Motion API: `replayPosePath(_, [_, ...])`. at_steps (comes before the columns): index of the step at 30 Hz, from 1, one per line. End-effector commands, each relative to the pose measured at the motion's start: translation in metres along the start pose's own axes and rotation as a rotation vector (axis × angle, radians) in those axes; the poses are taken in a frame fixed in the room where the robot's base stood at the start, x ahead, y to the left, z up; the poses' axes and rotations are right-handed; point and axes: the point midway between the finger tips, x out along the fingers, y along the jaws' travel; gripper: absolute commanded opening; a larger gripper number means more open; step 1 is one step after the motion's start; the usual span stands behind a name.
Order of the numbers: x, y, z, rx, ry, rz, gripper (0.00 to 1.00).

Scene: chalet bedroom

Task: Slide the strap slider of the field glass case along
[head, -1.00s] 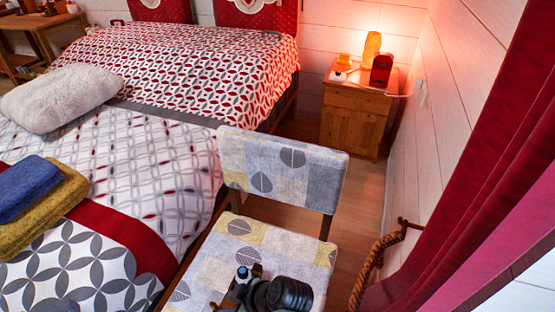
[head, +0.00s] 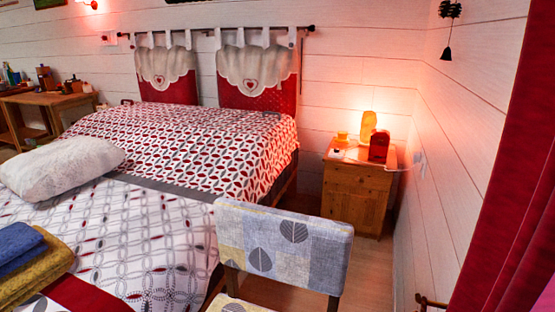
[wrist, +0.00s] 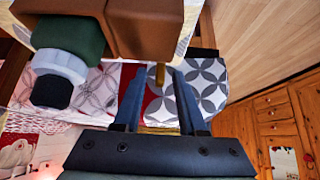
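In the wrist view, a brown leather-like body (wrist: 145,30), which looks like the field glass case, is at the top and cut off by the edge. A small tan-brown tab (wrist: 160,75) shows just below it; I cannot tell whether it is the strap slider. My gripper (wrist: 158,76) has its two blue-grey fingers apart, with the tab showing between their tips. I cannot tell whether either finger touches it. No strap can be made out. The head view shows neither the case nor my gripper.
A green thing with a grey-white ring and black end (wrist: 60,75) is left of the brown body. In the head view are a patterned chair (head: 282,245), a bed (head: 190,145), folded towels (head: 40,275), a nightstand (head: 355,195) with a lamp and a red curtain (head: 510,190).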

Motion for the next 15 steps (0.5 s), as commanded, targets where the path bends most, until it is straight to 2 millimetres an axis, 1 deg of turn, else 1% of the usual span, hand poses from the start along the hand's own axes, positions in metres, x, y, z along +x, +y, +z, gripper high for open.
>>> replayPosePath(1, [-0.0001,0.0,0.0,0.0,0.0,0.0,0.3])
replayPosePath(6, [-0.0001,-0.0001,0.0001,0.0,0.0,0.0,0.0])
replayPosePath(11, [0.0001,0.0003,0.0003,0.0,0.0,0.0,0.0])
replayPosePath(15, [0.0012,0.0062,0.0011,0.0,0.0,0.001,0.0])
